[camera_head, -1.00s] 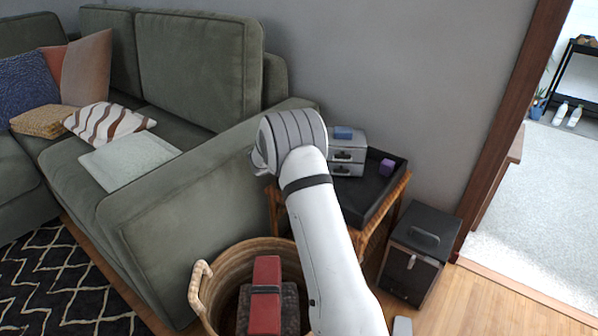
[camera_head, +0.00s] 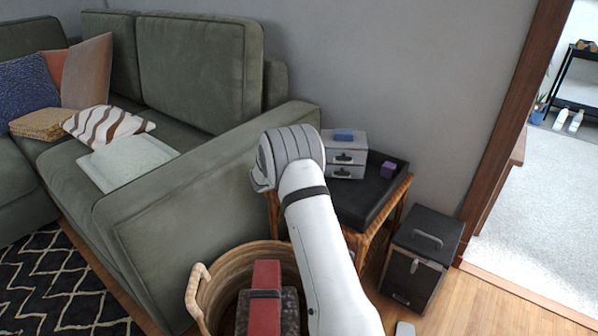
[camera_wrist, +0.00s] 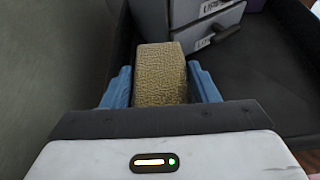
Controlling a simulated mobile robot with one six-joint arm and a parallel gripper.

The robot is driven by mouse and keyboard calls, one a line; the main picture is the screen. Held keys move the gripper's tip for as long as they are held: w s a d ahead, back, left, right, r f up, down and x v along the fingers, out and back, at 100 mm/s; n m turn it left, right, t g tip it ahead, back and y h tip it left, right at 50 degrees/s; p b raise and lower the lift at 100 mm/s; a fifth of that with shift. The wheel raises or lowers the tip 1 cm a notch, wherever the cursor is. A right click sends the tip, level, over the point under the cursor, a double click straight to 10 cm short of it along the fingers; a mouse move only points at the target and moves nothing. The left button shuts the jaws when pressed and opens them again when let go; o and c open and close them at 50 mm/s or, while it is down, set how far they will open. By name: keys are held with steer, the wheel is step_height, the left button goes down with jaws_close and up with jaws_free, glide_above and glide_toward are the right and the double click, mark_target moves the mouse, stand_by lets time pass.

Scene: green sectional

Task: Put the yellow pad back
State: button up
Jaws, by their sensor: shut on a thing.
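The yellow pad (camera_wrist: 160,78) is a small, rough, straw-coloured block in the wrist view. My gripper (camera_wrist: 161,86) is shut on it, with one blue finger on each side. The pad is over or in the black tray (camera_wrist: 275,88), near the grey drawer box (camera_wrist: 205,25); I cannot tell whether it touches the tray floor. In the head view my arm hides the gripper and the pad. There the black tray (camera_head: 366,213) lies on a wicker side table with the grey drawer box (camera_head: 346,158) at its back.
A blue block (camera_head: 344,134) sits on the drawer box and a purple block (camera_head: 388,170) in the tray. A green sofa (camera_head: 190,210) stands close on the left. A wicker basket (camera_head: 222,283) and a black case (camera_head: 424,255) flank the table.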

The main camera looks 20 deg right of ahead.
steer(key=o, duration=1)
steer(key=shift+o, duration=0.2)
steer(key=shift+r, duration=0.3)
steer(key=r+p+v, duration=0.1)
steer(key=p+v, duration=0.3)
steer(key=v, duration=0.8)
steer(key=s+d+r+m+g+y, duration=0.1)
steer(key=s+r+m+g, duration=0.15)
steer(key=s+m, duration=0.4)
steer(key=s+r+m+g+y, duration=0.2)
steer(key=s+r+m, duration=0.1)
steer(key=s, duration=0.6)
steer(key=s+d+r+m+g+y, duration=0.1)
steer(key=s+r+m+g, duration=0.2)
steer(key=s, duration=0.4)
steer(key=s+a+r+m+y, duration=0.1)
steer(key=s+a+m+y, duration=0.2)
steer(key=s, duration=0.6)
steer(key=s+a+m+t+y, duration=0.1)
steer(key=s+a+m+y, duration=0.3)
steer(key=s+a+m, duration=0.3)
steer(key=s+m, duration=0.2)
steer(key=s, duration=0.1)
steer(key=shift+r, duration=0.35)
